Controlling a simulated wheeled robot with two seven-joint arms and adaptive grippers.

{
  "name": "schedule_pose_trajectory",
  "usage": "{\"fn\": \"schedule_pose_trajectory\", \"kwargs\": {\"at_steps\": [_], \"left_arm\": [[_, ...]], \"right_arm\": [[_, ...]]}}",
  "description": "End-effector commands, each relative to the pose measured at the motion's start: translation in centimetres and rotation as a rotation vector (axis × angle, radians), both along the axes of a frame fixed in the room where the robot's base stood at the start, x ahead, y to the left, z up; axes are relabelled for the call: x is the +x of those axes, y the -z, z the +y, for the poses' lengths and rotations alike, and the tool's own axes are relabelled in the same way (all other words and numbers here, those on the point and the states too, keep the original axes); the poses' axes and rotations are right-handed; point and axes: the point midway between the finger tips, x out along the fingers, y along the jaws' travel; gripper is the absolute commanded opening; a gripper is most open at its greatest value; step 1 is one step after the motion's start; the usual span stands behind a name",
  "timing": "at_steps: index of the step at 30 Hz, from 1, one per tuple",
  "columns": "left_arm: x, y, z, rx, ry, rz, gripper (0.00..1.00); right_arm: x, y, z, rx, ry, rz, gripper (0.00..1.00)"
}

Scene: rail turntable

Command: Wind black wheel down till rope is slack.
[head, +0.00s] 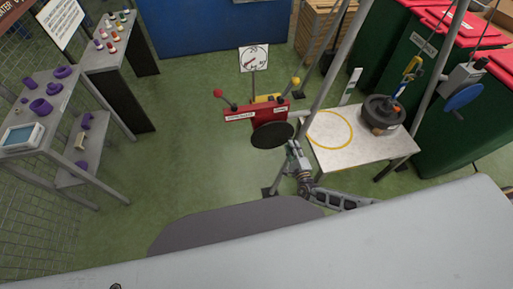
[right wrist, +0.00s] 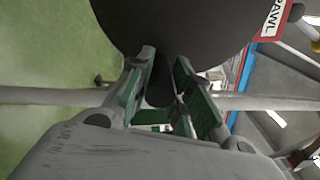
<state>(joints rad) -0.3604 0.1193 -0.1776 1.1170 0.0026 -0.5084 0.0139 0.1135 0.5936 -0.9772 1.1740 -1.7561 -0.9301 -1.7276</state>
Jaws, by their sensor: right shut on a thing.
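The black wheel (head: 272,134) is on the front of a red winch box (head: 240,114) on a stand. My right gripper (head: 294,151) is at the wheel's right edge. In the right wrist view its green-padded fingers (right wrist: 168,95) are closed around a dark handle (right wrist: 160,88) below the wheel (right wrist: 175,25). A yellow hook (head: 412,67) with a blue strap is above a dark round load (head: 381,114) on the white table. I cannot tell whether the rope is taut. My left gripper is not in view.
The white table (head: 338,152) has a yellow ring painted on it. A dial (head: 253,58) stands behind the winch. A blue wheel (head: 463,97) is on a grey post at right. Slanting poles stand near the winch. Shelves (head: 50,125) with purple parts are at left; green floor between is clear.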

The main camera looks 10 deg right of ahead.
Motion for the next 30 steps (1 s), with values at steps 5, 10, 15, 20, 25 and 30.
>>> {"fn": "schedule_pose_trajectory", "kwargs": {"at_steps": [5,10,15,20,25,30], "left_arm": [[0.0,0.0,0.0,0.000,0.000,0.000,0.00],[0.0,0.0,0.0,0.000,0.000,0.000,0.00],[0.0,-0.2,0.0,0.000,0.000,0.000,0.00],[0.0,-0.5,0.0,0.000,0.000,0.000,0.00],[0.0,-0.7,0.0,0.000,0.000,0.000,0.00],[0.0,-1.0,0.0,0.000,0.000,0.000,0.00]], "right_arm": [[0.3,-0.4,-0.3,0.000,0.005,-0.010,0.31],[0.3,-0.4,-0.3,0.000,0.005,-0.009,0.51],[-0.3,-0.2,-0.2,0.001,0.003,-0.005,0.54],[-1.2,-0.2,-0.1,0.001,0.002,-0.003,0.54],[-2.1,-0.1,-0.1,0.001,0.001,-0.001,0.54],[-2.9,-0.1,0.0,0.001,0.001,-0.001,0.54]]}}
